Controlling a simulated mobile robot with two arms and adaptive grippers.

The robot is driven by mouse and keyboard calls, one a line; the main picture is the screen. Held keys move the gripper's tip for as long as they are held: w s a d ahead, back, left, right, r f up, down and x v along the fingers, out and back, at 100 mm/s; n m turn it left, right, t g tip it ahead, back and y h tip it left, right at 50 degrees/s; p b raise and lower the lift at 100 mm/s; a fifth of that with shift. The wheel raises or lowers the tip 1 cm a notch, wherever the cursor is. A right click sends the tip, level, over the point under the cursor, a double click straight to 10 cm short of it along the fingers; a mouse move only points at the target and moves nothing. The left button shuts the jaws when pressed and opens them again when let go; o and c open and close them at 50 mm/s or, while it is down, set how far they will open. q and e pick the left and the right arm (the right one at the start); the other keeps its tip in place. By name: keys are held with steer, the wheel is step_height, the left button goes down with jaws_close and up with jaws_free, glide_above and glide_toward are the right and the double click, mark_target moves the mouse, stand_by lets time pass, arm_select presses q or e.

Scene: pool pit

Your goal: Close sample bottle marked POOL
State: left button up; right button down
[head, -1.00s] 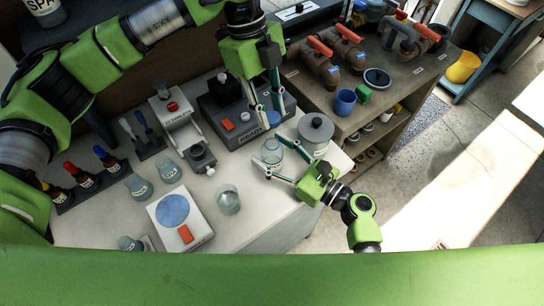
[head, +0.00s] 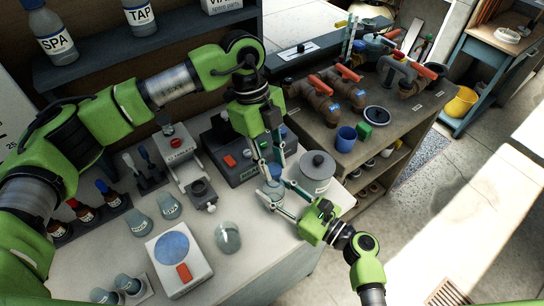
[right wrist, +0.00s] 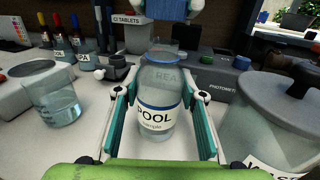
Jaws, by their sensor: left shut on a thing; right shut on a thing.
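The clear sample bottle marked POOL (right wrist: 157,105) stands upright on the bench in the right wrist view, between the teal fingers of my right gripper (right wrist: 160,120). That gripper is shut on it from the front. The bottle also shows in the head view (head: 268,196), partly hidden by the fingers. My left gripper (head: 270,160) points down above the bottle and is shut on a blue cap (right wrist: 164,10). In the right wrist view the cap hangs above the bottle's mouth, with a visible gap between them.
A grey lidded jar (head: 317,172) stands close right of the bottle. The photometer (head: 236,152) is behind it. A glass beaker (head: 228,238) and a white device with a blue disc (head: 172,250) are to the left. SPA (head: 56,38) and TAP (head: 139,17) bottles stand on the shelf.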

mark_target(271, 166)
stand_by(0.5)
arm_select(q)
steer(key=shift+f, duration=0.9)
steer(key=shift+f, duration=0.6)
